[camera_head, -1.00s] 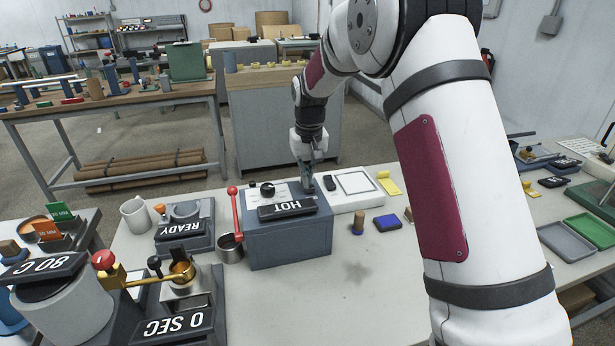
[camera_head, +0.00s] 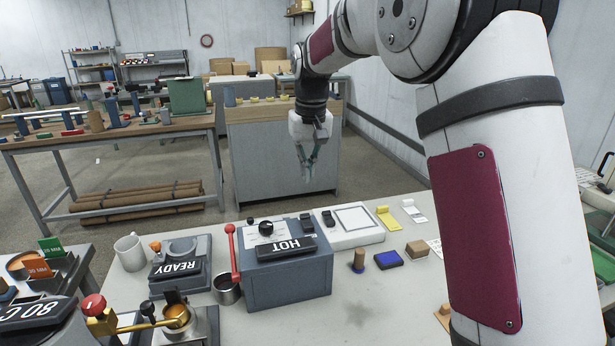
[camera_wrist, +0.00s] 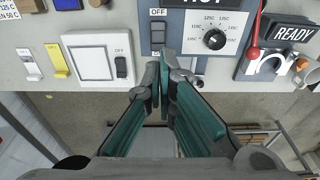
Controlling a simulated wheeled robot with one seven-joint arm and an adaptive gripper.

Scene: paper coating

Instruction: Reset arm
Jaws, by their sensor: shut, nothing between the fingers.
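My gripper (camera_head: 308,172) hangs in the air above and behind the far edge of the table, fingers pointing down. It is shut and empty. In the wrist view its teal fingers (camera_wrist: 163,88) meet at their tips, near the dark OFF rocker switch (camera_wrist: 158,34) of the blue-grey box in the picture. The box (camera_head: 288,277) carries a HOT sign (camera_head: 286,248), a dial (camera_head: 266,228) and a red lever (camera_head: 232,250). The gripper is apart from the box.
On the table (camera_head: 370,310) stand a white panel (camera_head: 355,226), a READY unit (camera_head: 180,268), a white mug (camera_head: 131,252), a metal cup (camera_head: 227,290) and a blue block (camera_head: 388,258). A grey cabinet (camera_head: 270,160) stands behind. Free floor lies between table and cabinet.

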